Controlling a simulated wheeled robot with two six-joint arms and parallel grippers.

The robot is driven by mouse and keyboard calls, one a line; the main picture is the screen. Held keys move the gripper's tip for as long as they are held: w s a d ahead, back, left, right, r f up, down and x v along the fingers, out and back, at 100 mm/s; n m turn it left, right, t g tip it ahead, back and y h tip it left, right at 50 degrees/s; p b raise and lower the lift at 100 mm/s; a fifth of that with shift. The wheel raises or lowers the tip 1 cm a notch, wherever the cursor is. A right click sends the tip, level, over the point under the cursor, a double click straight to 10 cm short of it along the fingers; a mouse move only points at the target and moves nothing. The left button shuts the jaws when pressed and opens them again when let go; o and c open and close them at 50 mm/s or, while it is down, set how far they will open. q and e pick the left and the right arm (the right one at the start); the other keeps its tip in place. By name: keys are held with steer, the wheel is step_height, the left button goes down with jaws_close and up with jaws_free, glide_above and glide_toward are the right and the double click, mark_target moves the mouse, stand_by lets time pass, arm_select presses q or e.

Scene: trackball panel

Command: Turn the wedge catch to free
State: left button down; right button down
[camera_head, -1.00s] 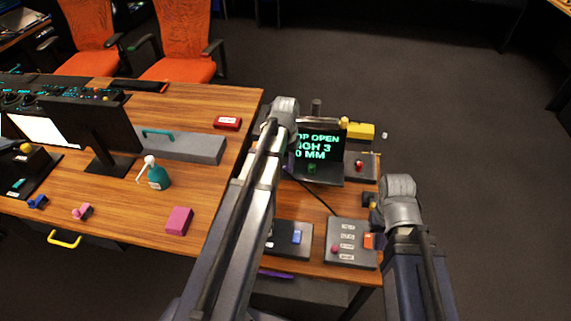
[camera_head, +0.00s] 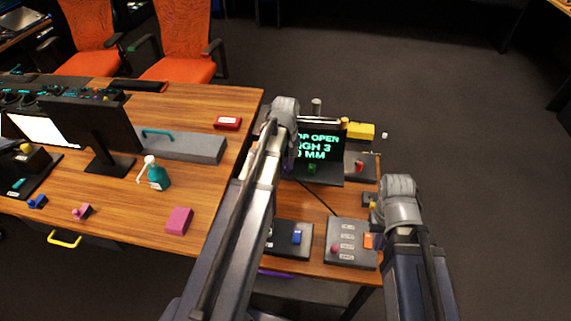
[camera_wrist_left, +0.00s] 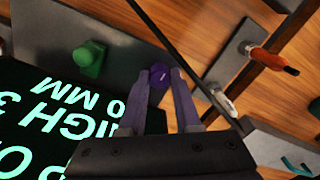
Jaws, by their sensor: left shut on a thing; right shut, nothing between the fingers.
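In the left wrist view, my left gripper (camera_wrist_left: 159,84) is closed on a small purple piece (camera_wrist_left: 159,73) with a rounded end, at the edge of a dark plate. I cannot tell for certain whether this piece is the wedge catch, or how far it is turned. In the head view my left arm covers most of this spot, left of the screen. My right arm stands at the right edge of the small table, and its fingers are hidden from view.
A tilted screen (camera_head: 319,146) with green text stands close to my left gripper. A green knob (camera_wrist_left: 89,57) is beside it. Panels with a blue switch (camera_head: 297,237) and an orange switch (camera_head: 368,241) are nearer.

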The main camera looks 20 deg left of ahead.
mark_target(285, 166)
arm_select(q)
steer(key=shift+n, duration=0.3)
stand_by(0.4)
steer(key=c, duration=0.6)
jaws_free()
steer(key=shift+r, duration=0.15)
arm_select(e)
steer(key=shift+r, duration=0.15)
arm_select(q)
step_height(285, 166, up, 8)
steer(key=p, duration=0.8)
steer(key=shift+f, duration=0.2)
arm_select(e)
step_height(285, 166, up, 8)
steer(key=shift+f, duration=0.25)
